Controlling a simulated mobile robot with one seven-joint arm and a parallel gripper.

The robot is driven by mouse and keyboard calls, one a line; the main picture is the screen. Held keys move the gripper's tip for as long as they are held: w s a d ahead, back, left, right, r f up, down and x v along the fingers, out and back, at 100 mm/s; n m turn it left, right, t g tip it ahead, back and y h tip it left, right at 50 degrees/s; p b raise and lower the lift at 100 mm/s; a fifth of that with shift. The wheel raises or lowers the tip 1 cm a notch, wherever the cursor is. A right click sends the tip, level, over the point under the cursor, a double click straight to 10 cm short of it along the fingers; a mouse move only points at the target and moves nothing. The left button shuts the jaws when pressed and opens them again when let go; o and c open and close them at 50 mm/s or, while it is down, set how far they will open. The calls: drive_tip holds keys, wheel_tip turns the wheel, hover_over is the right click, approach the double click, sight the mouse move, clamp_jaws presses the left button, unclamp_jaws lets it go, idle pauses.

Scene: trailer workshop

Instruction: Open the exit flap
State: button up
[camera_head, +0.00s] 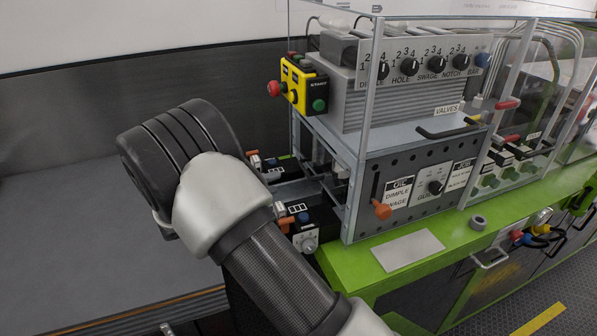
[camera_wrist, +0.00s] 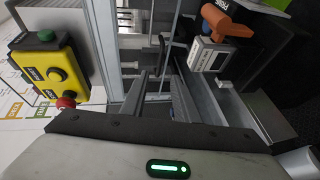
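I cannot pick out the exit flap with certainty in either view. The machine (camera_head: 370,95) has clear guard panels, and its left side opens onto metal rails. Those rails (camera_wrist: 180,100) show ahead in the wrist view. My arm reaches toward this left side and hides part of it in the head view. The body of my gripper (camera_wrist: 165,140) fills the bottom of the wrist view as a grey casing with a green light and a dark strip. Nothing is visibly held.
A yellow control box (camera_head: 297,85) with a red button juts from the machine's left; it also shows in the wrist view (camera_wrist: 45,68). An orange handle (camera_wrist: 225,20) sits near the rails. A green bench (camera_head: 400,262) carries the machine. The grey surface (camera_head: 70,225) at left is clear.

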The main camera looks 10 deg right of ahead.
drive_tip(key=p+x, duration=0.1)
drive_tip(key=x, duration=1)
drive_tip(key=shift+w+d+p, duration=0.2)
drive_tip(key=shift+p, duration=0.15)
clamp_jaws()
